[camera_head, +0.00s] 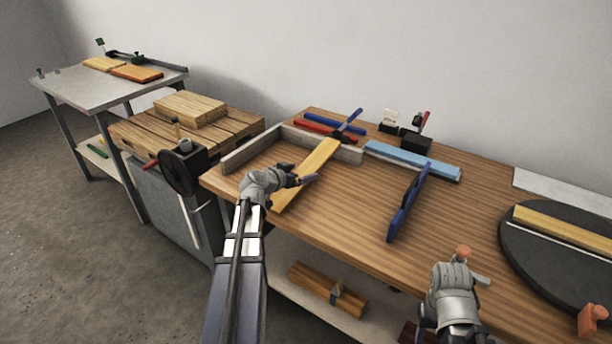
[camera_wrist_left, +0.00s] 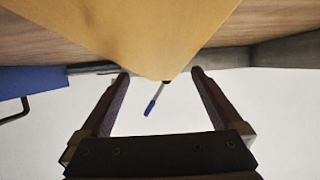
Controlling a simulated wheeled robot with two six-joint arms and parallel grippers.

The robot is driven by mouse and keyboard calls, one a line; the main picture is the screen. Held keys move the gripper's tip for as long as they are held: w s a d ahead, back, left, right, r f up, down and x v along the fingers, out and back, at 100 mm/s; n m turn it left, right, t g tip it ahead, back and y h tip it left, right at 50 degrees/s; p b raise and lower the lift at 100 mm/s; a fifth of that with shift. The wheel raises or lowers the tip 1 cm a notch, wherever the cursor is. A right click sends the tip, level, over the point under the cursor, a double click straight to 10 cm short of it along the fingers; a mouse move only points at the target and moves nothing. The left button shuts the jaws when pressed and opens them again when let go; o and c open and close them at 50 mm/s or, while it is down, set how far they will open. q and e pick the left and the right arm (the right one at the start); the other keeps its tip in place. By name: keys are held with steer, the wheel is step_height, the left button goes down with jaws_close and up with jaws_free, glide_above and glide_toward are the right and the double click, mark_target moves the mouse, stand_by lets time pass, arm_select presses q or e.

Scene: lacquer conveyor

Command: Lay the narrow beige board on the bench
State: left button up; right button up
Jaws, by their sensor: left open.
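A narrow beige board (camera_head: 318,156) slants across the left part of the bench (camera_head: 350,215). Its far end is at the grey-brown wooden rail and its near end is by the bench's front edge. My left gripper (camera_head: 303,179) is open beside the board's middle. In the left wrist view a beige board (camera_wrist_left: 155,35) fills the upper middle, its corner reaching between the two spread fingers (camera_wrist_left: 160,75); I see no grip on it. My right gripper (camera_head: 466,262) is low at the bench's front edge; its opening is unclear.
A dark round disc (camera_head: 520,250) with a yellow strip (camera_head: 565,224) lies at the right. A blue upright piece (camera_head: 408,203) and a light blue bar (camera_head: 412,160) are mid-bench. Wooden rails (camera_head: 250,150) border the left corner. Open bench lies between the blue piece and disc.

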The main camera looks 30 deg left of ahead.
mark_target(302, 175)
arm_select(q)
steer(key=shift+w+f, duration=0.25)
steer(key=shift+w, duration=0.25)
steer(key=shift+c, duration=0.4)
jaws_close()
steer(key=shift+r, duration=0.2)
step_height(302, 175, up, 10)
steer(key=p, duration=1)
